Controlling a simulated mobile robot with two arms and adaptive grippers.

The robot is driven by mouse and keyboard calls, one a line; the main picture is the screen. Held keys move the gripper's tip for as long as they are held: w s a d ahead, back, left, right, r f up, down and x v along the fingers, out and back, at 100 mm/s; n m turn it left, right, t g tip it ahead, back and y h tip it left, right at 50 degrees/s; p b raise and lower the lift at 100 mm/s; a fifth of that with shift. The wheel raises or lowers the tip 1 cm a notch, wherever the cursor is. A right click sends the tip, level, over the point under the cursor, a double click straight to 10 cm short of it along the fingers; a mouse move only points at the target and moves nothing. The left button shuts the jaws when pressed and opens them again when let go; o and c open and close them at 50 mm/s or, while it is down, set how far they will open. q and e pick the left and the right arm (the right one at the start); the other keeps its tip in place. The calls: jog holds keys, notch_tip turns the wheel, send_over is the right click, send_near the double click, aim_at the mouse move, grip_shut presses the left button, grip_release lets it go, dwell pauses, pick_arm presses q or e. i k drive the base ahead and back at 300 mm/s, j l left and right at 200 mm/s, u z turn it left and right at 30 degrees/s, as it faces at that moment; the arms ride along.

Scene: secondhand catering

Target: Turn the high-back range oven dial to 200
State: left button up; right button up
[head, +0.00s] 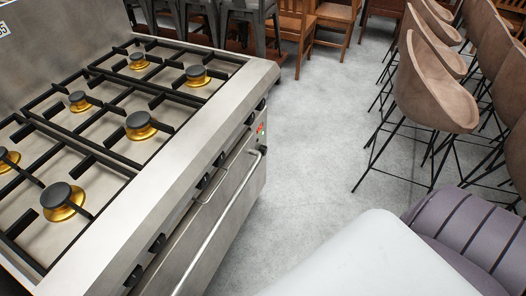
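The high-back range (165,180) fills the left side of the head view, seen from above at an angle. Its steel back panel (50,45) rises at the upper left. Several black knobs sit along its front face, seen steeply from above, including a far knob (249,118) and a near knob (157,243). Red and green indicator lights (261,129) show near the far end, with a small dark round part (263,150) just below. I cannot tell which knob is the oven dial, and no dial numbers are readable. Neither gripper is in view.
The oven door handle (220,222) runs along the range front. Grey floor (310,150) is clear right of the range. Brown bar stools (430,90) stand at the right, wooden chairs (335,15) at the back. A pale smooth surface (375,260) and a purple-grey striped seat (470,235) fill the lower right.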

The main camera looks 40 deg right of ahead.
aim_at(263, 149)
jog(key=z, duration=1.15)
jog(key=i+l, duration=0.1)
